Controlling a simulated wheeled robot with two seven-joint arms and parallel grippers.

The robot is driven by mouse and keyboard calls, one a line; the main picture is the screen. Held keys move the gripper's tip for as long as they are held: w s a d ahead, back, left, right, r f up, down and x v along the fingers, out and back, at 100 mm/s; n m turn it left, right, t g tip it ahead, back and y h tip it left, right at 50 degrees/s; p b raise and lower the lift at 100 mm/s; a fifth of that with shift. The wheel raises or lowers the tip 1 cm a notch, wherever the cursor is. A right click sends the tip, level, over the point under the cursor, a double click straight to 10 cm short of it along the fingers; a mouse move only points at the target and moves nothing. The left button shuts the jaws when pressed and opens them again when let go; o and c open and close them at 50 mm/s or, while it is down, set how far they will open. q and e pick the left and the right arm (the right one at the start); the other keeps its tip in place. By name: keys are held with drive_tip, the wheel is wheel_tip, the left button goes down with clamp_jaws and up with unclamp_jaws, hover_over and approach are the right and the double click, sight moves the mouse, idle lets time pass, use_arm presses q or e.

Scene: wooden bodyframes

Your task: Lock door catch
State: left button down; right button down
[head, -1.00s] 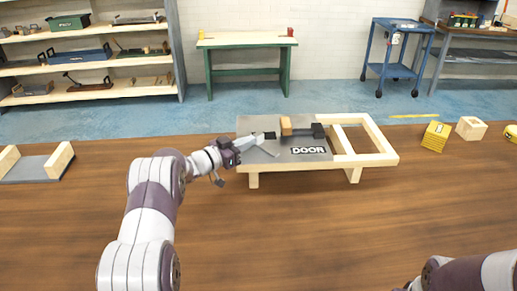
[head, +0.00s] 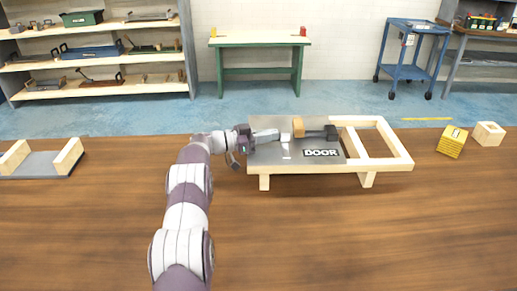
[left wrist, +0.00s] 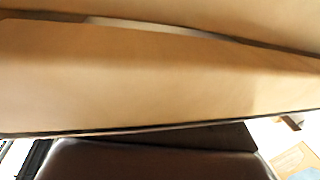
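The door is a grey panel (head: 272,154) with a "DOOR" label (head: 321,153), lying flat in a pale wooden frame (head: 388,147). The catch on it has a tan wooden block (head: 298,128) and a dark bar (head: 318,134) to its right. My left gripper (head: 284,137) is over the panel, just left of the tan block. Its fingers are too small to tell open from shut, and I cannot tell whether it touches the block. The left wrist view is filled by a close tan wooden surface (left wrist: 150,75), with a dark brown shape below. My right gripper is out of view.
A grey board with wooden sides (head: 40,163) lies at the left. A yellow block (head: 452,142) and a wooden box (head: 488,134) are at the right. Shelves, a green table (head: 260,42) and a blue cart (head: 412,57) stand behind.

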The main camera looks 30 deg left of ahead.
use_arm(q)
drive_tip(key=shift+w, duration=0.1)
idle(0.5)
drive_tip(key=v, duration=1.2)
drive_tip(key=shift+s+a, duration=0.2)
drive_tip(key=shift+s, duration=0.05)
drive_tip(key=shift+f, duration=0.1)
